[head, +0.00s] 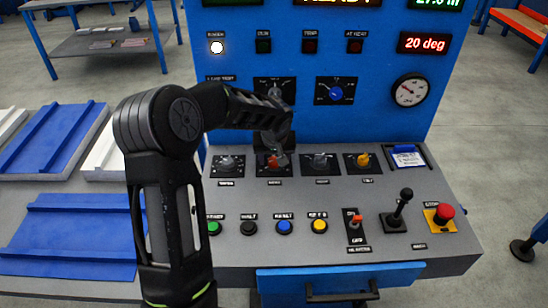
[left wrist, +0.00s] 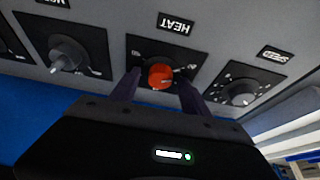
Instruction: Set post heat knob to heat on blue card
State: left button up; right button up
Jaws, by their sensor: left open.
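The red heat knob (head: 279,161) sits on the sloping console, second from the left in a row of dial knobs. The left wrist view shows the red knob (left wrist: 161,77) beside an upside-down HEAT label (left wrist: 175,24). My left gripper (head: 274,148) reaches down over this knob and partly hides it. Its fingers (left wrist: 160,82) are open, one on either side of the knob; contact cannot be told. A card with a blue top (head: 407,156) lies in a dark holder at the console's right; its writing is too small to read. My right gripper is not in view.
A grey knob (head: 228,163) and another grey knob (head: 320,162) flank the heat knob closely. A yellow knob (head: 364,160), a joystick (head: 398,212) and a red stop button (head: 443,213) stand farther right. The blue upright panel (head: 385,115) rises behind.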

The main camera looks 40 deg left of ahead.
pick_arm(q)
jog(key=shift+c, duration=0.4)
grip_shut()
